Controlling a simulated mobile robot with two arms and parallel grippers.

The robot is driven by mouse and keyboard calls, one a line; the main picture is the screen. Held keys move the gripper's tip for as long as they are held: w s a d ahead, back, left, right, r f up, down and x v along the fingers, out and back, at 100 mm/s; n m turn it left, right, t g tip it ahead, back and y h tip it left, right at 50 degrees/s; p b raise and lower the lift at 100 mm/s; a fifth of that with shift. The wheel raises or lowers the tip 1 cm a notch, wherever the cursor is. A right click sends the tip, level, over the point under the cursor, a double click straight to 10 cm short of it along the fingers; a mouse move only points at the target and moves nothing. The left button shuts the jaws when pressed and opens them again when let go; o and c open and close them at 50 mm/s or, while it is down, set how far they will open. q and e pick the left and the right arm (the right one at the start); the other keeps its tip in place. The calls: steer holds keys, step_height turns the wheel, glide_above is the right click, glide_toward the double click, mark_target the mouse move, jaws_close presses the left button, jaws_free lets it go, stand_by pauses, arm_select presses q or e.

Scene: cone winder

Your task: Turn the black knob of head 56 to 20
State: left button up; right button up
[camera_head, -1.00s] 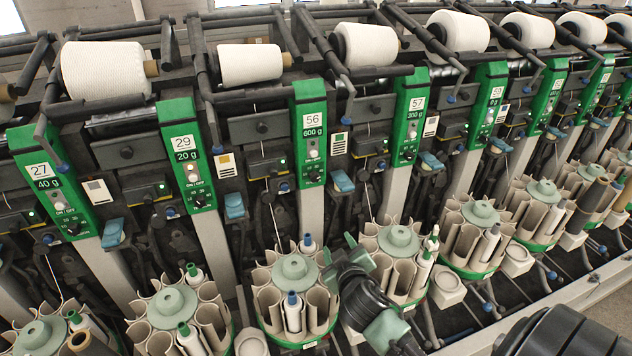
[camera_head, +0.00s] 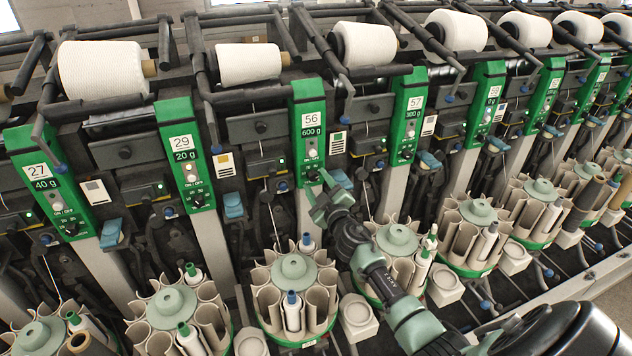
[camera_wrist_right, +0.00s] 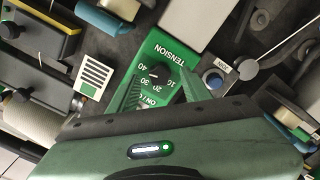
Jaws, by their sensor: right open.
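Head 56 is a green panel (camera_head: 310,120) marked 56 and 600 g in the head view. Its black knob (camera_head: 313,175) is at the panel's lower end. In the right wrist view the knob (camera_wrist_right: 159,72) sits on a green dial plate (camera_wrist_right: 170,50) marked TENSION, with numbers 10, 20, 30 and 40. A pale mark on the knob seems to face the 30 to 40 side; its exact reading is unclear. My right gripper (camera_head: 322,190) is open just in front of the knob, its fingers (camera_wrist_right: 158,92) on either side and apart from it. My left gripper is not in view.
A round carousel of tubes (camera_head: 294,268) lies below head 56, and another carousel (camera_head: 398,240) lies beside my right arm. A yarn cone (camera_head: 248,64) hangs above.

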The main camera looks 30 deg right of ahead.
steer(key=shift+w+d, duration=0.1)
steer(key=shift+w, duration=0.4)
jaws_close()
